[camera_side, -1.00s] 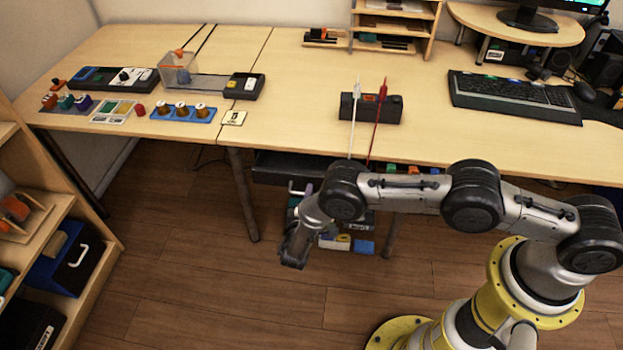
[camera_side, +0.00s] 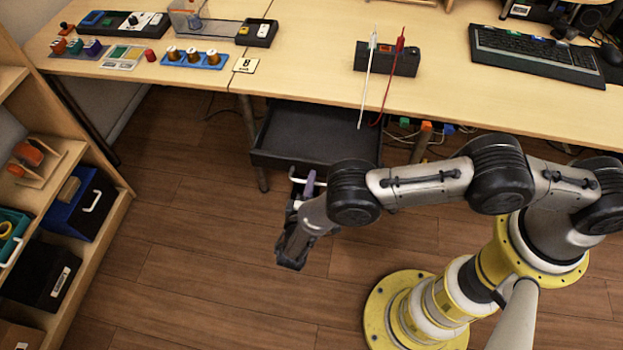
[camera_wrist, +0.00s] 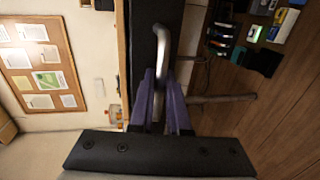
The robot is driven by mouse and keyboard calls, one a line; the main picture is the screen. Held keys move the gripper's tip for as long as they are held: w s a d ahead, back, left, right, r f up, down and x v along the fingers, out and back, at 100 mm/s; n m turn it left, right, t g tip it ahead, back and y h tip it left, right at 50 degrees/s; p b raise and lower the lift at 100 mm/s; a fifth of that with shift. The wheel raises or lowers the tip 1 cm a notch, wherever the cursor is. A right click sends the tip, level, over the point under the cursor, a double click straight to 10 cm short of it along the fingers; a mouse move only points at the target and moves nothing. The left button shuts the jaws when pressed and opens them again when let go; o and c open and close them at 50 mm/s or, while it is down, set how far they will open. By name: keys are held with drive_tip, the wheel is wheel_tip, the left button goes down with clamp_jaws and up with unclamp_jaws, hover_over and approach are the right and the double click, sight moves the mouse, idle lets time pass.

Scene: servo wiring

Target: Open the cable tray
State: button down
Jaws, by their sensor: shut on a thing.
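The cable tray is a black drawer (camera_side: 318,132) under the table edge, pulled out so that its empty-looking inside shows in the side view. Its pale bar handle (camera_side: 294,178) sits at the front, partly hidden by my arm. My gripper (camera_side: 308,184) has purple fingers and is shut on the handle. In the wrist view, the fingers of my gripper (camera_wrist: 163,78) close around the curved metal handle (camera_wrist: 161,45) on the dark front of the tray (camera_wrist: 143,60).
The table above holds a black block with a white and a red probe (camera_side: 388,58), a keyboard (camera_side: 535,55) and a spool holder (camera_side: 195,59). An open shelf (camera_side: 100,215) stands at left. The wooden floor (camera_side: 190,250) between is clear.

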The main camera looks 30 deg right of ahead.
drive_tip(key=c, duration=0.9)
unclamp_jaws()
drive_tip(key=v, duration=0.7)
drive_tip(key=shift+s+a, duration=0.2)
